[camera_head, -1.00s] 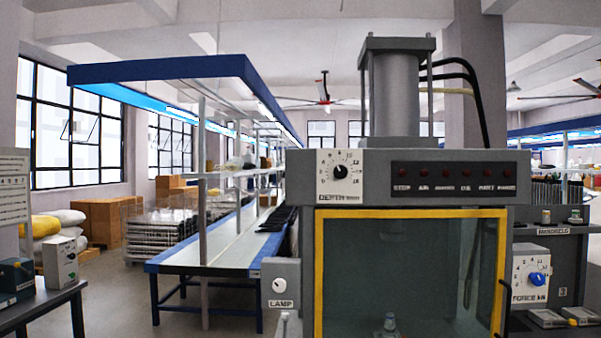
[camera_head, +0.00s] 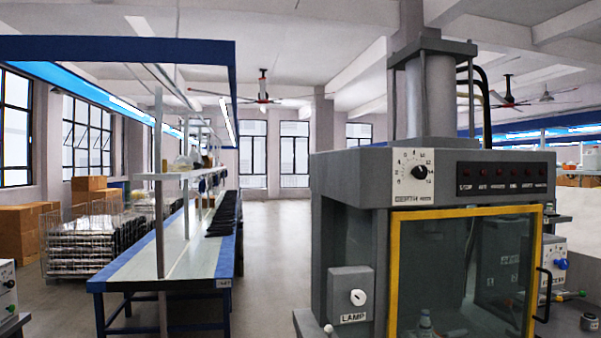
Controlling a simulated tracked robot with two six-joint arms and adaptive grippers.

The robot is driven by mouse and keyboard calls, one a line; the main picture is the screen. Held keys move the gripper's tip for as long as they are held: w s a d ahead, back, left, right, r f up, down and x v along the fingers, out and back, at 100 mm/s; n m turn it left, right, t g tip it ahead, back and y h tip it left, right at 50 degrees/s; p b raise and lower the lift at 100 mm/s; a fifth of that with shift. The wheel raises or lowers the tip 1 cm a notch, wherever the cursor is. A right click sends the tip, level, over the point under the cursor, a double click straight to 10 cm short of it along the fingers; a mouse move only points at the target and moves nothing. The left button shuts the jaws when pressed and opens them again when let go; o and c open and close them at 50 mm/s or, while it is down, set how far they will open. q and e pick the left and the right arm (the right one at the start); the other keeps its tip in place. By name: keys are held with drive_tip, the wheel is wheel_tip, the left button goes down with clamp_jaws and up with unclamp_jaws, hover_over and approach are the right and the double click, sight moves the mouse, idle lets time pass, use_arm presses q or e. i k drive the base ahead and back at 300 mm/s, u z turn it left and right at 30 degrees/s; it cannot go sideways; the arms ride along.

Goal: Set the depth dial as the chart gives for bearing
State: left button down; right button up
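The depth dial (camera_head: 419,172) is a black round knob on a white scale plate, on the upper left front of the grey press (camera_head: 350,166). A label reading DEPTH sits under it. The knob's pointer is too small to read surely. The chart for bearing is not readable in the head view; the white board seen earlier at the left edge is out of view. Neither of my grippers is in view.
A lamp knob (camera_head: 357,297) on a grey box sits at the press's lower left. A yellow-framed guard window (camera_head: 455,265) with a door handle closes the press front. A force dial (camera_head: 560,264) is at right. A long workbench (camera_head: 165,262) stands left, with open floor between.

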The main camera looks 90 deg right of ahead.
sight(419, 172)
drive_tip(key=u, duration=0.3)
drive_tip(key=i, duration=0.55)
drive_tip(key=z, duration=2)
drive_tip(key=i, duration=0.2)
drive_tip(key=z, duration=1.95)
drive_tip(key=k, duration=0.6)
drive_tip(key=z, duration=0.35)
drive_tip(key=i, duration=1.65)
drive_tip(key=u, duration=0.35)
